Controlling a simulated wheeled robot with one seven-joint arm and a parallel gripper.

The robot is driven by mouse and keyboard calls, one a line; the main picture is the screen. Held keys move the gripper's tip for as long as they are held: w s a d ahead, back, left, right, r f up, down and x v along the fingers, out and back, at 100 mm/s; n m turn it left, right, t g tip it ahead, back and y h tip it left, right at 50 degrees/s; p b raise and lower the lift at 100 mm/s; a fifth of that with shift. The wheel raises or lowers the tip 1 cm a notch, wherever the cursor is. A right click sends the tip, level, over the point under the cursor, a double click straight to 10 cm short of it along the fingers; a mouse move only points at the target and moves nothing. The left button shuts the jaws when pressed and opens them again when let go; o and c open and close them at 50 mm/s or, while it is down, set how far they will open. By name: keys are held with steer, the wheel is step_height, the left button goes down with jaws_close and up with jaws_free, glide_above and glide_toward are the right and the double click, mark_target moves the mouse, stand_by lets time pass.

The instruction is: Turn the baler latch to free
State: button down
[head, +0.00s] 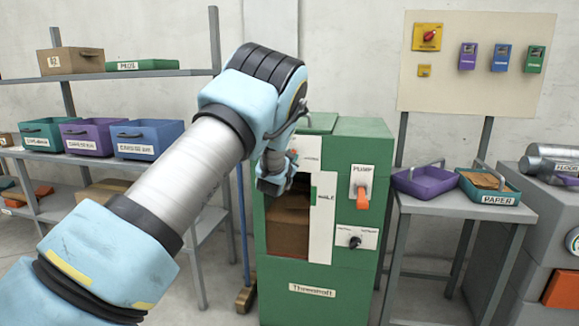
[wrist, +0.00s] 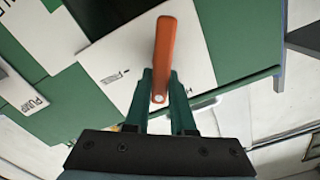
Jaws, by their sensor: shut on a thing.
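The baler (head: 350,280) is a green box-shaped machine in the middle of the head view. The baler latch is an orange handle (wrist: 164,50) on a white plate (wrist: 115,68) in the wrist view. The handle points almost straight up in that picture. Part of the plate's lettering reads "FREE"; another label is mostly covered. My gripper (wrist: 160,98) is shut on the handle's lower end, one teal finger on each side. In the head view my gripper (head: 275,185) is at the baler's upper left front and hides the latch.
A second orange lever (head: 362,198) on a white plate and a black knob (head: 354,242) are on the baler's right front. A brown block (head: 288,225) shows in the baler's opening. Shelves with bins stand left; a table with a purple tray (head: 425,181) stands right.

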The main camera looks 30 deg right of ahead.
steer(key=shift+s+d+f+m+b, duration=0.15)
steer(key=shift+f+m+b, duration=0.2)
steer(key=shift+m+b, duration=1.5)
steer(key=shift+s+d+f+m+b, duration=0.15)
steer(key=shift+f+m+b, duration=0.25)
steer(key=shift+m+b, duration=1.5)
steer(key=shift+s+d+f+m+b, duration=0.15)
steer(key=shift+f+m+b, duration=0.2)
steer(key=shift+m+b, duration=1.5)
steer(key=shift+m+p, duration=0.35)
steer(key=shift+m, duration=0.05)
steer(key=c, duration=0.8)
jaws_free()
steer(key=shift+o, duration=0.2)
steer(key=v, duration=1)
steer(key=shift+s+a+b, duration=0.25)
steer(key=shift+a+b, duration=0.05)
steer(key=shift+a, duration=0.05)
